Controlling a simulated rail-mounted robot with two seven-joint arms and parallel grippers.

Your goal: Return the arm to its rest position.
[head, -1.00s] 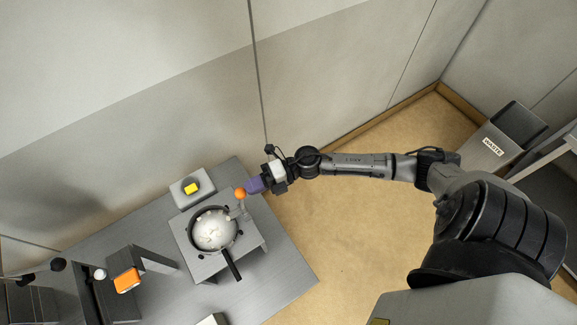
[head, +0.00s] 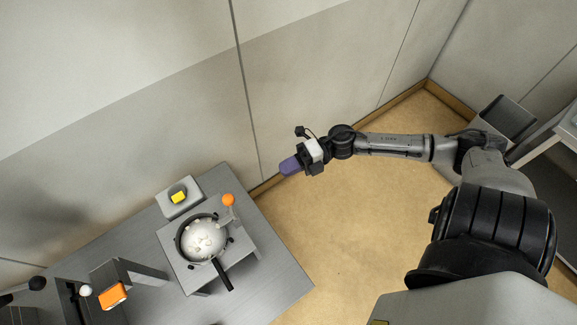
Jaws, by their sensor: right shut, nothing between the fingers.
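My right arm reaches in from the right side of the head view. Its gripper (head: 289,166) has purple fingers that are shut with nothing between them. It hangs over the floor, just off the far right corner of the grey table and clear of everything on it. An orange ball knob (head: 228,200) stands on the table to the left of the gripper, apart from it. My left gripper is not in view.
The grey table (head: 285,283) holds a round dark-rimmed vessel (head: 203,240) with white pieces on a stand, a yellow block (head: 179,197) on a grey box, and an orange-faced block (head: 113,296). A bin (head: 507,118) stands at right. The brown floor (head: 340,220) between is clear.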

